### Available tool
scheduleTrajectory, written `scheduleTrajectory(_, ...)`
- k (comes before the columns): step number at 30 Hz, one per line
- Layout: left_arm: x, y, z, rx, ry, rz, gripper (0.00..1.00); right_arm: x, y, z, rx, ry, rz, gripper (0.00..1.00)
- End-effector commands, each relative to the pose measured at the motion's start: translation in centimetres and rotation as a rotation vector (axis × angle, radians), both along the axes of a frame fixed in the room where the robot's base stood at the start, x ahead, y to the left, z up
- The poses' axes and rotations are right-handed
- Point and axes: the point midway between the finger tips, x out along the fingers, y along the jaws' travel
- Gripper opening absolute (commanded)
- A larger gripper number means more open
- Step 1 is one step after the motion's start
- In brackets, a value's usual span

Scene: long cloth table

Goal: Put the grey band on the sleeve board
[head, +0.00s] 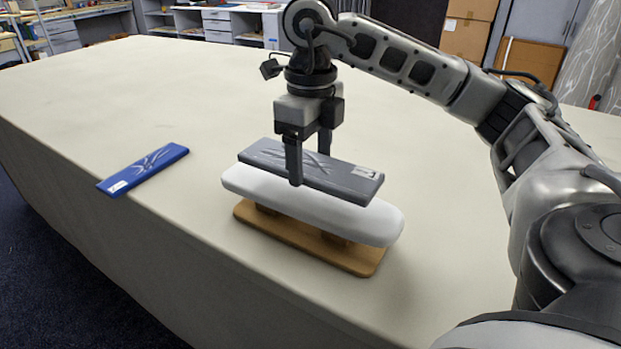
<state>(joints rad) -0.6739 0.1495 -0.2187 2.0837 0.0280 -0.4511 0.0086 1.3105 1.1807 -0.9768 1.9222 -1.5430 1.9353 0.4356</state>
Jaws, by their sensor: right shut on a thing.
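The grey band (340,181) is a long flat strip with a pale crease pattern and a small white label at its right end. My right gripper (308,172) is shut on it from above, with one finger in front and one behind. The sleeve board (312,208) has a white padded top on a wooden base (345,257) and stands on the table. The band lies lengthwise along the board's top, directly over it. I cannot tell whether it touches the padding. My left gripper is not in view.
A blue band (143,169) with a white label lies flat on the cloth table (140,85), left of the board near the table's edge. The table's far and left areas are clear. Shelves and cardboard boxes stand in the background.

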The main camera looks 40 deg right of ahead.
Motion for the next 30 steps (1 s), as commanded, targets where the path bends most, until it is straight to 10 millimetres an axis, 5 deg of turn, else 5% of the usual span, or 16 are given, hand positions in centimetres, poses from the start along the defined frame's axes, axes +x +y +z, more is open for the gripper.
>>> scheduleTrajectory(15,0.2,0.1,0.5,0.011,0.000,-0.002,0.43,1.2,-1.3,-4.9,0.000,0.001,0.000,0.45)
scheduleTrajectory(26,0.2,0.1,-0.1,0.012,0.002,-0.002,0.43,1.2,-1.2,-5.5,0.000,-0.001,0.000,0.45)
scheduleTrajectory(27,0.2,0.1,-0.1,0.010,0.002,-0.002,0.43,1.2,-1.2,-5.5,0.000,-0.001,0.000,0.70)
scheduleTrajectory(30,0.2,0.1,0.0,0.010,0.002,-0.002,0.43,1.2,-1.2,-5.4,0.000,-0.001,0.000,0.89)
